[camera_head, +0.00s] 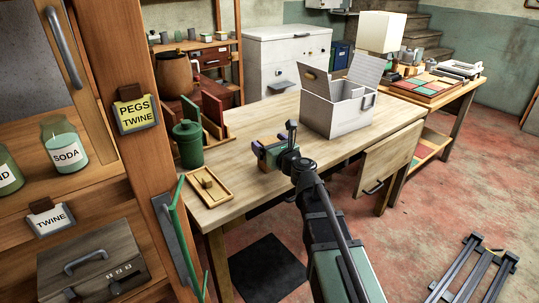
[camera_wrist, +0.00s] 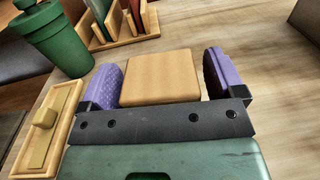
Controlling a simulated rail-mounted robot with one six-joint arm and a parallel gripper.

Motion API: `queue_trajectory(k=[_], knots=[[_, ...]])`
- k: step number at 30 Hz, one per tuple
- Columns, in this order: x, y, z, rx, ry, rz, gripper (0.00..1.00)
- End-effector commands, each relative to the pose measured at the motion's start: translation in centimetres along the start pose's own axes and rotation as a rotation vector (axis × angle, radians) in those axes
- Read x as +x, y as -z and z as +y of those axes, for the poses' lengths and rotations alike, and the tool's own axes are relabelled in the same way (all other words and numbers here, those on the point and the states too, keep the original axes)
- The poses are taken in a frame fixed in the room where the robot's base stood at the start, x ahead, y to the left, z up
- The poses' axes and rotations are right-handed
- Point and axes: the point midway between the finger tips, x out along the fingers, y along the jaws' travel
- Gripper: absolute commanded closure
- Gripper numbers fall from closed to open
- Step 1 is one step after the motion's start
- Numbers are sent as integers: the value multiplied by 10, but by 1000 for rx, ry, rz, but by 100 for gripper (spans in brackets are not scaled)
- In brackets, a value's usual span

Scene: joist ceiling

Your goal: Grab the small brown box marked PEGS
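A small tan-brown box (camera_wrist: 160,78) lies on the wooden table between the two purple fingers of my gripper (camera_wrist: 166,72) in the wrist view. No PEGS marking shows on the face I see. The left finger is close against the box's left side, and a narrow gap shows at the right finger. The fingers are spread wide, one on each side. In the head view my gripper (camera_head: 271,147) is low over the table's near left part, and it mostly hides the box. A yellow label reading PEGS TWINE (camera_head: 136,114) hangs on the wooden post at left.
On the table (camera_head: 245,185), a small wooden tray (camera_head: 209,187) and a green canister (camera_head: 188,143) stand left of my gripper, with a wooden rack (camera_wrist: 125,30) behind. A white open-lidded box (camera_head: 337,105) stands to the right. The front right tabletop is clear.

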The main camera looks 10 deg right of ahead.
Motion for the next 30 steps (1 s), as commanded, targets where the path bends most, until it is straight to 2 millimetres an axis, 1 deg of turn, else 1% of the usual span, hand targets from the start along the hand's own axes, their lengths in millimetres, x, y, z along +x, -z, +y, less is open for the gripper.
queue_trajectory(k=[1, 9, 10, 17, 20, 23, 26, 29, 30], knots=[[0, 0, 0, 0, 0, 0, 20], [0, 0, 0, 0, 0, 0, 61], [0, 0, 0, 0, 0, 0, 64], [0, -1, 0, 0, 0, 0, 64], [0, -5, 0, 0, 0, 0, 64], [0, -14, 0, 0, 0, 0, 64], [0, -30, 0, 0, 0, 0, 64], [0, -55, 0, 0, 0, 0, 64], [0, -68, 0, 0, 0, 0, 64]])
